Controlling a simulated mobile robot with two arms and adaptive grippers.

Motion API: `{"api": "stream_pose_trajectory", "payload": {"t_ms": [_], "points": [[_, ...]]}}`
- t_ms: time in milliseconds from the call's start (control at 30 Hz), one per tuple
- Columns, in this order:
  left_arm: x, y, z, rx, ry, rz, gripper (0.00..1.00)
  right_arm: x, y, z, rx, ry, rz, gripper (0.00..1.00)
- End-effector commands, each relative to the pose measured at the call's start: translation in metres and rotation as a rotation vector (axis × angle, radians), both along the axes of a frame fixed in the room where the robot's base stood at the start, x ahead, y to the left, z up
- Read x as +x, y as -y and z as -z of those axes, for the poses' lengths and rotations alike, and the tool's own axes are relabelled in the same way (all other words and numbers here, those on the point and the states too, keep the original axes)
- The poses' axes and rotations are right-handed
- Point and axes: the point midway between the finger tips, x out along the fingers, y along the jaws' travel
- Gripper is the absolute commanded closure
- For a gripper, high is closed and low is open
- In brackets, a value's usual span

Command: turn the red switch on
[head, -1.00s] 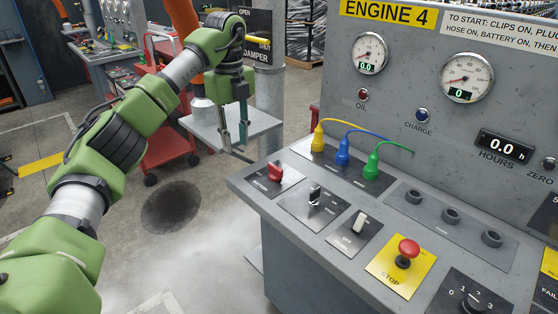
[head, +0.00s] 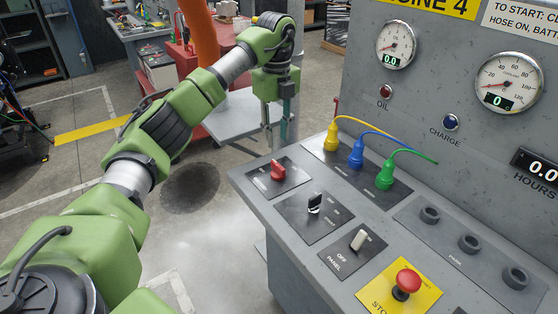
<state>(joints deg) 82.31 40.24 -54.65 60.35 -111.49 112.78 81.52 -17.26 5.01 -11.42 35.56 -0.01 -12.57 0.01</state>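The red switch (head: 278,171) is a small red knob on a dark plate at the left end of the sloping grey control panel. Its labels are too small to read, so I cannot tell its setting for sure. My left gripper (head: 277,138) points down, just above the red switch in the picture, and appears apart from it. Its two thin fingers are spread with a gap between them, and nothing shows in the gap. My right gripper is not in view.
Right of the switch are a black key-like switch (head: 314,203), a white toggle (head: 358,240) and a red stop button (head: 407,282). Yellow (head: 331,138), blue (head: 356,155) and green (head: 385,176) plugs with cables stand behind. The gauge wall rises beyond them.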

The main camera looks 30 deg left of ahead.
Motion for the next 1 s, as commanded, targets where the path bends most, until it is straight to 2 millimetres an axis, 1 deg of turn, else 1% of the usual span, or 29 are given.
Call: {"api": "stream_pose_trajectory", "payload": {"t_ms": [33,133,300,400,500,600,867,900,967,1000], "points": [[-0.001,0.0,0.012,0.001,-0.005,0.002,0.74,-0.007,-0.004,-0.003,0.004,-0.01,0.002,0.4],[-0.001,0.001,0.033,0.0,-0.004,0.002,0.74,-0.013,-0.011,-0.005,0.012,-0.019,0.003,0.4],[-0.001,0.0,0.065,0.0,-0.002,0.002,0.74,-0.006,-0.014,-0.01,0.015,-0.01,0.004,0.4],[0.0,0.0,0.078,-0.001,-0.001,0.001,0.74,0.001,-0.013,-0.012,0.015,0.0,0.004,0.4],[0.0,0.001,0.087,-0.001,-0.001,0.002,0.74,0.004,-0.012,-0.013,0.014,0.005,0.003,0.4],[0.0,0.001,0.091,0.0,0.001,0.002,0.74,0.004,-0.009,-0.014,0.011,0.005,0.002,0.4],[0.0,0.001,0.093,0.0,0.001,0.002,0.74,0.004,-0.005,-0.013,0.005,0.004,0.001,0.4],[0.0,0.001,0.093,0.0,0.001,0.002,0.79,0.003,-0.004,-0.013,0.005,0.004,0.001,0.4],[0.0,0.001,0.093,0.0,0.001,0.002,0.94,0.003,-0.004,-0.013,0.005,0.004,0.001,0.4],[0.0,0.001,0.093,0.0,0.001,0.002,1.0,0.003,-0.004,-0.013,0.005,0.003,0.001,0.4]]}}
